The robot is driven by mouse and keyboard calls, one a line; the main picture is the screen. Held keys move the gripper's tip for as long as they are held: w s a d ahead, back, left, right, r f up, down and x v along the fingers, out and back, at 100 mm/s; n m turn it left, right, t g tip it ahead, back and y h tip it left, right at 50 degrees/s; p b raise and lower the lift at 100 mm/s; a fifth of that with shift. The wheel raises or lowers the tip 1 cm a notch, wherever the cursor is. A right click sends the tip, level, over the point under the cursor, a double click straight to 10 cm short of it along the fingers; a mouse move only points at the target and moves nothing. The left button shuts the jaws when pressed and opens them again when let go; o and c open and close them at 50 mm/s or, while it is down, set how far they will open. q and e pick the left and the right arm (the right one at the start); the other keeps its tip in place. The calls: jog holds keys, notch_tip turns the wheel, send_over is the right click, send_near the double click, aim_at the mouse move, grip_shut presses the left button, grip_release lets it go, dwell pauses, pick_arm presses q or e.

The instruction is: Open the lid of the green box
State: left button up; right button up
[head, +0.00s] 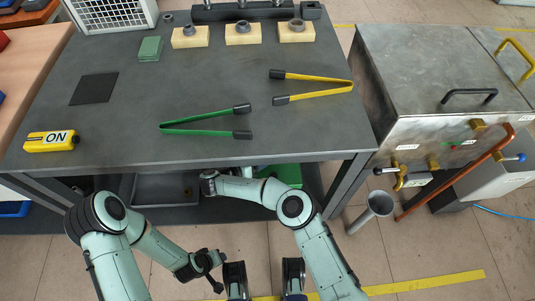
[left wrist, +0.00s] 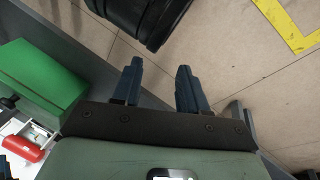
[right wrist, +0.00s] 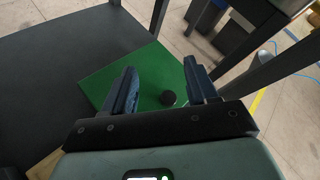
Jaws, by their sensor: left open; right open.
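A green box lies under the table; its flat green top (right wrist: 150,80) with a round black knob (right wrist: 168,98) fills the middle of the right wrist view. My right gripper (right wrist: 159,66) is open above this top, the knob showing between its fingers near the right one. In the head view a green part of the box (head: 283,174) shows below the table edge, and the right fingers are hidden. A green box surface also shows in the left wrist view (left wrist: 45,75), left of my open, empty left gripper (left wrist: 160,64), which is over the floor.
Table legs stand near the right gripper. A red cylinder (left wrist: 28,148) lies beside the green surface. A metal cabinet (head: 430,80) stands right.

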pick_arm(q)
jog(key=shift+s+d+r+g+p, duration=0.25)
jog(key=shift+s+d+r, duration=0.1)
jog(key=shift+s, duration=0.2)
jog(key=shift+s+d+r+g+p, duration=0.15)
jog(key=shift+s+d+r+p, duration=0.15)
jog(key=shift+s, duration=0.25)
pick_arm(e)
jog(key=v, duration=0.6)
jog(key=shift+s+a+r, duration=0.2)
jog(key=shift+s+a, duration=0.05)
jog(key=shift+a, duration=0.05)
pick_arm(q)
jog(key=shift+a, duration=0.1)
